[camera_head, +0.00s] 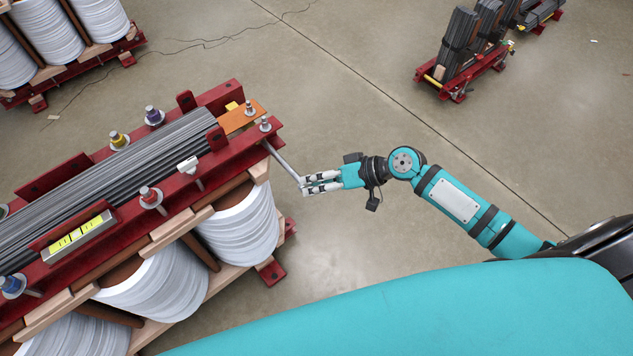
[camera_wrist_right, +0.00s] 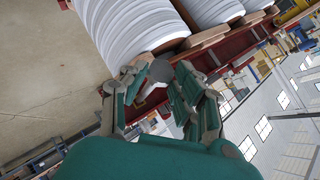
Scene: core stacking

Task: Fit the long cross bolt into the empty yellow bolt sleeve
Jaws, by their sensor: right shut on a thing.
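My right gripper (camera_head: 312,184) is shut on the long grey cross bolt (camera_head: 283,163) near its lower right end. The bolt slants up and left, and its far end is at the end of the red beam (camera_head: 225,150); whether it touches or enters anything there I cannot tell. In the right wrist view the fingers (camera_wrist_right: 158,92) close around a grey round bolt end (camera_wrist_right: 161,70). A yellow sleeve (camera_head: 118,138) with a washer sits on the far red beam; whether it is empty is unclear. My left gripper is not in view.
Dark laminated core sheets (camera_head: 110,175) lie between the red beams. White coils (camera_head: 240,225) stand beneath. An orange plate (camera_head: 240,118), a red sleeve (camera_head: 150,196) and a spirit level (camera_head: 78,237) sit on top. Open floor (camera_head: 350,110) lies behind and around my right arm.

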